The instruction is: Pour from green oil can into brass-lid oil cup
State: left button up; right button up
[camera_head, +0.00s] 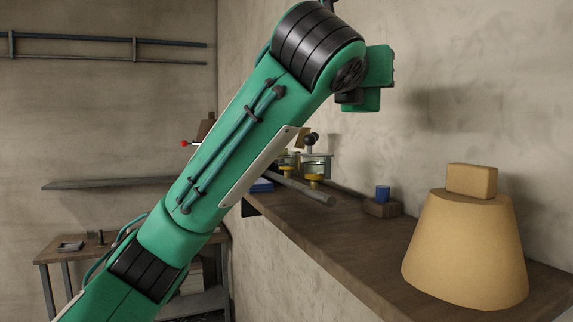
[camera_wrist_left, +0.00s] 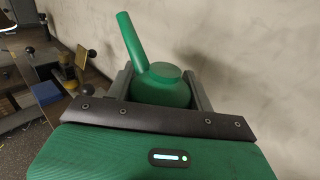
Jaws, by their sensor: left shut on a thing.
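The green oil can (camera_wrist_left: 162,88), with a round body and a long spout, sits between the two fingers of my left gripper (camera_wrist_left: 163,85) in the left wrist view. The gripper is shut on it. The spout points up and slightly left in that picture. In the head view my left arm crosses the middle, and I cannot make out its fingers or the can there. Small oil cups with brass-coloured parts (camera_head: 316,170) stand on the wall shelf, partly behind my arm. I cannot tell which one has the brass lid. My right gripper is not in view.
The brown wall shelf (camera_head: 335,240) runs along the right wall. A large tan cone-shaped object (camera_head: 465,250) with a tan block (camera_head: 472,181) on top stands at its near end. A small blue cup (camera_head: 382,193) sits on a brown block. The shelf between is mostly clear.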

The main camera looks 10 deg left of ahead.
pick_arm(q)
jog(key=w+a+f+n+y, duration=0.1)
jog(key=w+a, duration=0.3)
jog(key=w, duration=0.5)
jog(key=w+a+f+n+y, duration=0.1)
jog(key=w+a+n+y, duration=0.1)
jog(key=w, duration=0.7)
jog(key=shift+w+a+f+t+y, duration=0.15)
jog(key=shift+w+a+t+y, duration=0.15)
jog(key=shift+a+y, duration=0.55)
jog(key=shift+a+f, duration=0.1)
jog(key=shift+a, duration=0.05)
jog(key=shift+w+a+f+n+g+h, duration=0.25)
jog(key=shift+w+a+f+n+g, duration=0.2)
jog(key=shift+n+g, duration=0.35)
jog(key=shift+w+a+f+n+g+h, duration=0.3)
jog(key=shift+a+f+n+g, duration=0.15)
jog(key=shift+n+g, duration=0.3)
jog(key=shift+w+a+f+n+g+h, duration=0.2)
jog(key=shift+w+a+f+n+g, duration=0.25)
jog(key=shift+n+g, duration=0.3)
jog(key=shift+a, duration=0.1)
